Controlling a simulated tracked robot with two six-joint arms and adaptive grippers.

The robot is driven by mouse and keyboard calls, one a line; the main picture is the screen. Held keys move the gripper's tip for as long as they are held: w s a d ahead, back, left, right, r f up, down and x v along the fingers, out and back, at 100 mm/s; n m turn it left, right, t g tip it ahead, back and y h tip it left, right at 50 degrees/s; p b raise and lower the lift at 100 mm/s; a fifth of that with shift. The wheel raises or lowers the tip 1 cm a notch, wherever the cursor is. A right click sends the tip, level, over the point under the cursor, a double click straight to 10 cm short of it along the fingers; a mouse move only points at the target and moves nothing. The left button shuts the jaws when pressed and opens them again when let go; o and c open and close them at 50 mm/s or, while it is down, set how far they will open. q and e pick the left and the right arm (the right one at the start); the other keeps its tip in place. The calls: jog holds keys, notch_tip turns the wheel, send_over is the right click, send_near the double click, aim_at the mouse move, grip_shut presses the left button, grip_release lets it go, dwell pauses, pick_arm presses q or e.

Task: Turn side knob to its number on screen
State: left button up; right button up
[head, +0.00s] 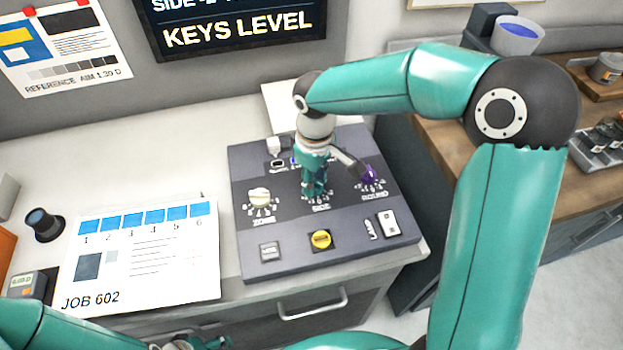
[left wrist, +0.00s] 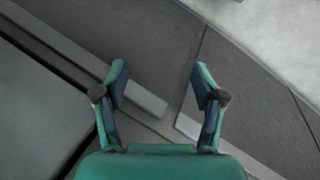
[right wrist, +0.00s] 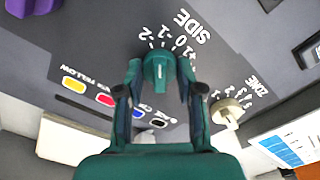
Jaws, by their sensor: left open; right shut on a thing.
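The side knob (right wrist: 159,72) is teal and sits on the dark control panel (head: 252,235). In the right wrist view its scale runs from -2 past 0, beside the word SIDE; I cannot tell which mark it points at. My right gripper (head: 314,188) reaches down from above, its fingers (right wrist: 160,90) shut on the side knob and hiding most of it in the head view. The screen (head: 235,25) is cut off at the top; it reads SIDE with what looks like -2, then KEYS LEVEL. My left gripper (left wrist: 160,85) is open and empty, low by the cabinet front.
A cream zone knob (head: 260,196) stands left of the side knob, and a purple knob (head: 370,175) right of it. A yellow button (head: 320,240) and a white switch (head: 388,222) are near the panel's front. A job sheet (head: 145,260) lies left of the panel.

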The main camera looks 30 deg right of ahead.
aim_at(315, 180)
jog(key=shift+w+r+n, duration=0.1)
jog(key=shift+n, duration=1.8)
jog(key=o, duration=1.2)
jog(key=shift+c, duration=0.2)
notch_tip(315, 180, up, 12)
